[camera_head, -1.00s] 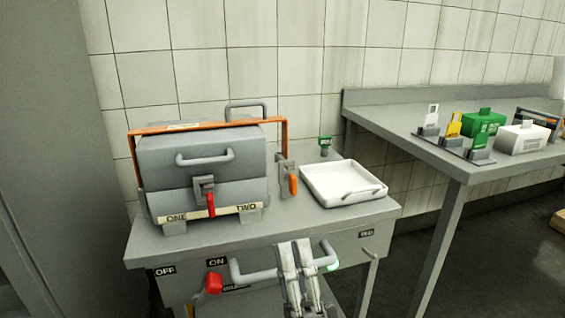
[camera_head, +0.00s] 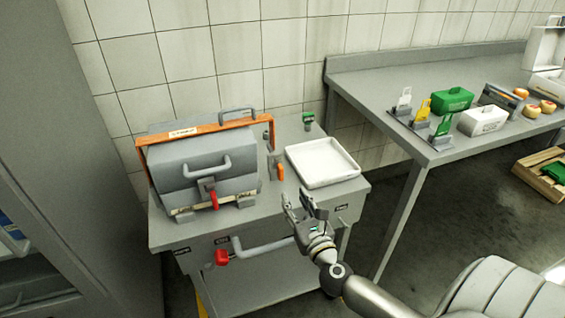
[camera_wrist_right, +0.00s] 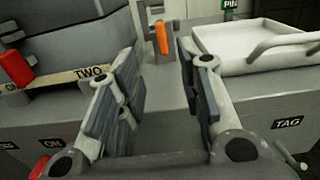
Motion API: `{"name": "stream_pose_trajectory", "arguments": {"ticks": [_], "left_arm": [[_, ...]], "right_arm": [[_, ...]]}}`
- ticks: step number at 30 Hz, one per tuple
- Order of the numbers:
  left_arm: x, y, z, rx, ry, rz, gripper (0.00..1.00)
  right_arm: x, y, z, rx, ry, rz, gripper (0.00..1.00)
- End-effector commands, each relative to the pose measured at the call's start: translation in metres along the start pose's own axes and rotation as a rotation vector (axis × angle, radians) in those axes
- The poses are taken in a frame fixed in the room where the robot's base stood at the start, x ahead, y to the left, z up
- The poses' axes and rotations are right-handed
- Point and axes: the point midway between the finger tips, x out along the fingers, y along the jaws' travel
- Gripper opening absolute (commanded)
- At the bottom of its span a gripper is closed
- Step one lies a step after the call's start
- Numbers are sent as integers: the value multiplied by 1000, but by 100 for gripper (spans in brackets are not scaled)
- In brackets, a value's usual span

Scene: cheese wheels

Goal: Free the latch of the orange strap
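The orange strap (camera_head: 205,131) runs over the top of a grey lidded box (camera_head: 205,165) on a metal cabinet. Its right end comes down to a latch with an orange handle (camera_head: 280,172), which hangs upright to the right of the box. The latch handle also shows in the right wrist view (camera_wrist_right: 161,38), top centre, beyond the fingers. My right gripper (camera_head: 304,200) is open and empty, in front of the cabinet's front edge, below and right of the latch. Its spread fingers show in the right wrist view (camera_wrist_right: 160,85), touching nothing. My left gripper is not in view.
A red-handled latch (camera_head: 213,199) is on the box front. A white tray (camera_head: 322,181) stands right of the orange handle, with a green PIN tag (camera_head: 308,121) behind. A lever with a red knob (camera_head: 222,257) juts from the cabinet front. A side table (camera_head: 405,70) stands right.

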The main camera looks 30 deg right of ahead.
Motion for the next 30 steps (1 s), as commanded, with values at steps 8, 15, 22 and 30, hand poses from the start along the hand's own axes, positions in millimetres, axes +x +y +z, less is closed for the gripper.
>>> {"name": "stream_pose_trajectory", "arguments": {"ticks": [8, 15, 22, 30], "left_arm": [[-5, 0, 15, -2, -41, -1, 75], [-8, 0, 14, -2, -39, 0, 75], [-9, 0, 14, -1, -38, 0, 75], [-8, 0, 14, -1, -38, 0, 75]], "right_arm": [[14, -3, 0, 40, 14, 1, 34], [50, -3, 0, 38, 12, 0, 34], [84, -3, 0, 37, 13, 0, 34], [106, -2, -2, 37, 15, 1, 34]]}}
